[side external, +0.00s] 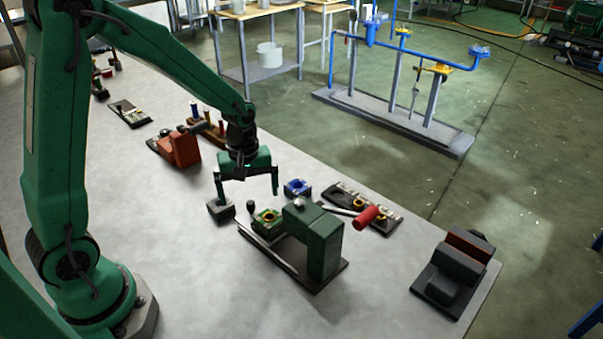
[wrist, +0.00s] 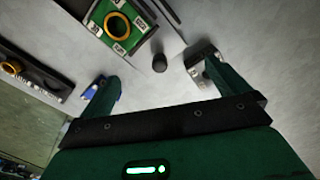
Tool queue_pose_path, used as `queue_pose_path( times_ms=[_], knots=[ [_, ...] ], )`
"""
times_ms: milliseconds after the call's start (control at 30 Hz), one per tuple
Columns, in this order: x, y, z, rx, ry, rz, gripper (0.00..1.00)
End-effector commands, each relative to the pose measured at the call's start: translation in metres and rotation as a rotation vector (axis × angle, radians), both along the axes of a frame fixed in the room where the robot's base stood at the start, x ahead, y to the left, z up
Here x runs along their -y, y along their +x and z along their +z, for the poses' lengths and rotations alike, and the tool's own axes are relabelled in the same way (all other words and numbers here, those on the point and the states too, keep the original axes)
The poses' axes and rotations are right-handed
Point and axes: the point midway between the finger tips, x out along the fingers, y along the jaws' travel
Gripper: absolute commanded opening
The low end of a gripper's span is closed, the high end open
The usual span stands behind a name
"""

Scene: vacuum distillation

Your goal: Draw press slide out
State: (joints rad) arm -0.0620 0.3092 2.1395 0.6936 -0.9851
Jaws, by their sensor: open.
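The press (side external: 325,240) is a dark green block on a dark base with a red-ended handle (side external: 367,217). Its slide (side external: 268,224), a green plate with a gold ring, sits at the press's left side between rails. The slide also shows at the top of the wrist view (wrist: 137,24). A black knob (side external: 251,206) stands at the slide's outer end; it shows in the wrist view (wrist: 159,63), between and beyond the fingers. My gripper (side external: 247,192) is open and empty, above the table and near the knob. The press interior is hidden.
A small grey block (side external: 221,211) lies near the left finger in the side view. A blue block with a ring (side external: 297,187) and a dark tray (side external: 362,207) lie behind the press. A red device (side external: 181,149) stands farther left.

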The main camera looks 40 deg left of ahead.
Motion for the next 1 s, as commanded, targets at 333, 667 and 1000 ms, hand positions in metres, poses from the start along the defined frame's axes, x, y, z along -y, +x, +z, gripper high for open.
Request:
queue_pose_path(
  times_ms=[333, 667, 1000],
  knots=[
    [0.0, 0.001, 0.02, 0.002, 0.0, 0.0, 1.0],
    [0.0, 0.0, 0.024, 0.0, 0.0, 0.0, 1.0],
    [0.001, -0.002, 0.034, 0.018, 0.001, -0.032, 1.0]
  ],
)
